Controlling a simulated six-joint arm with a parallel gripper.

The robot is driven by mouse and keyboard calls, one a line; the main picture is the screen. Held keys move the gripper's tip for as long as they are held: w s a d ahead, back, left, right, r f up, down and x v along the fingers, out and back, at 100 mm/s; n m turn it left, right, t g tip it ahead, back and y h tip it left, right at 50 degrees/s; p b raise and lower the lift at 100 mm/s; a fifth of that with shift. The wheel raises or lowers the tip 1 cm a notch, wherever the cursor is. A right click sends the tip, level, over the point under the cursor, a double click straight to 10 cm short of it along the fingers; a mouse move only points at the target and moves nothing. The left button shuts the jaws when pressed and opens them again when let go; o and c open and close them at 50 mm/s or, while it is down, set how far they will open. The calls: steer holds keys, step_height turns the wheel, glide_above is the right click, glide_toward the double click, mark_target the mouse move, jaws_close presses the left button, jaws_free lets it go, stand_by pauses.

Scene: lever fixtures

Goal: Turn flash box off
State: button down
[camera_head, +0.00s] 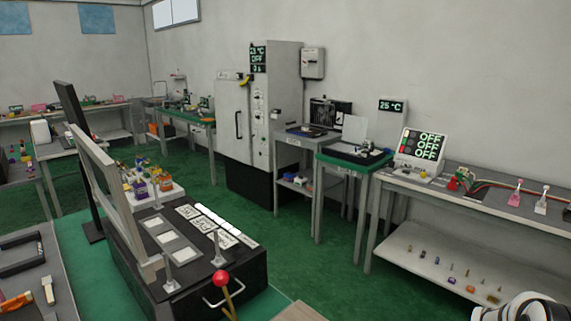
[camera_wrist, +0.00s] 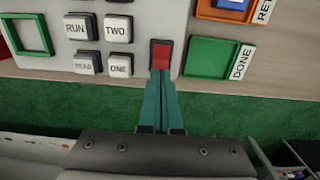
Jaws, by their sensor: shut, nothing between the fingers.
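In the wrist view, a pale panel (camera_wrist: 140,15) carries a red rocker or button (camera_wrist: 160,54) in a dark frame. Beside it on the left are grey buttons (camera_wrist: 98,46) marked RUN, TWO, READ and ONE. My gripper (camera_wrist: 161,72) is shut and empty. Its teal fingertips are together at the lower edge of the red button; I cannot tell whether they touch it. No label in view reads flash box. In the head view, a white box (camera_head: 420,147) on the right bench shows OFF on several lines. My gripper is not visible there.
To the right of the panel in the wrist view are an orange tray (camera_wrist: 225,10) and a green tray (camera_wrist: 218,58) marked DONE. Green floor (camera_wrist: 60,105) shows below the bench edge. A red-knobbed lever (camera_head: 221,278) stands in the head view's foreground.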

steer(key=shift+f, duration=0.95)
stand_by(0.3)
step_height(320, 180, up, 7)
steer(key=shift+f, duration=0.1)
stand_by(0.5)
steer(key=s+a+r+n, duration=0.1)
steer(key=s+a+r, duration=0.2)
steer(key=a+r, duration=0.55)
steer(key=s+a+r+n+y, duration=0.1)
steer(key=s+a+n, duration=0.1)
steer(key=s+a, duration=1.5)
steer(key=shift+s+a+r+y, duration=0.2)
steer(key=shift+s+a+y, duration=0.2)
steer(key=shift+s, duration=0.1)
